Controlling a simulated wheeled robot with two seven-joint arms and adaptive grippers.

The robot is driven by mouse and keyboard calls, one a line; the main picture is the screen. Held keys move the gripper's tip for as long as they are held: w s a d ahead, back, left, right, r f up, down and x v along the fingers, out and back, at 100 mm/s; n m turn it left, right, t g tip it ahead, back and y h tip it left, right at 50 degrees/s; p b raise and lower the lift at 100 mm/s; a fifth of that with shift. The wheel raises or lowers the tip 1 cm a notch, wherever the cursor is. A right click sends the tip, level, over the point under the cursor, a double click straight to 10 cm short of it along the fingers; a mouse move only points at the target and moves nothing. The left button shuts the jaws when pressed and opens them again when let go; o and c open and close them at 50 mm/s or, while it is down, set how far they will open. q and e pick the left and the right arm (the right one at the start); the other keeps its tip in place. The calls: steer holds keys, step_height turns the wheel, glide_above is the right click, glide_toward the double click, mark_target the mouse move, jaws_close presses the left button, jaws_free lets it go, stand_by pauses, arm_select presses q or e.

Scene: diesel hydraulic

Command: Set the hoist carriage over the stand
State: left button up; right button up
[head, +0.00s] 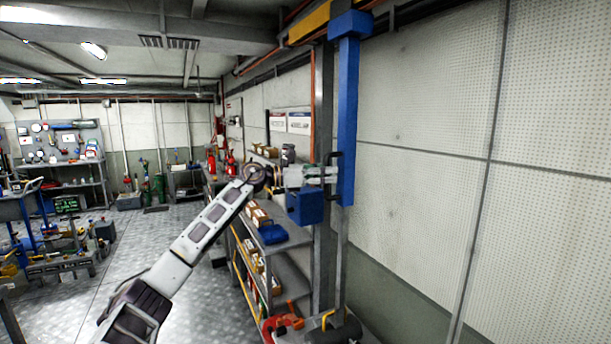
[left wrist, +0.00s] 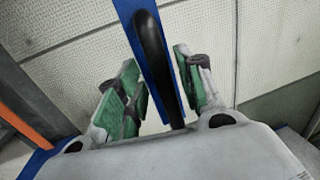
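The hoist carriage appears as a blue head (head: 350,24) on a yellow overhead beam (head: 309,23), with a long blue vertical bar (head: 348,110) hanging from it. A black handle (left wrist: 152,52) is fixed on the bar, which also shows in the left wrist view (left wrist: 130,22). My left gripper (head: 331,175) is at the handle near the bar's lower end. Its green-padded fingers (left wrist: 160,88) are open on either side of the handle, with visible gaps. My right gripper is out of view. I cannot pick out the stand with certainty.
A grey shelf rack (head: 285,262) with boxes and blue bins stands below my left arm. A blue box (head: 305,206) is just under the gripper. A red clamp (head: 282,325) lies at the lower middle.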

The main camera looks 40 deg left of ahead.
arm_select(q)
steer(key=shift+s+a+f, duration=0.1)
steer(key=v, duration=1.1)
steer(key=shift+s+a, duration=0.2)
steer(key=shift+a, duration=0.1)
stand_by(0.8)
stand_by(0.8)
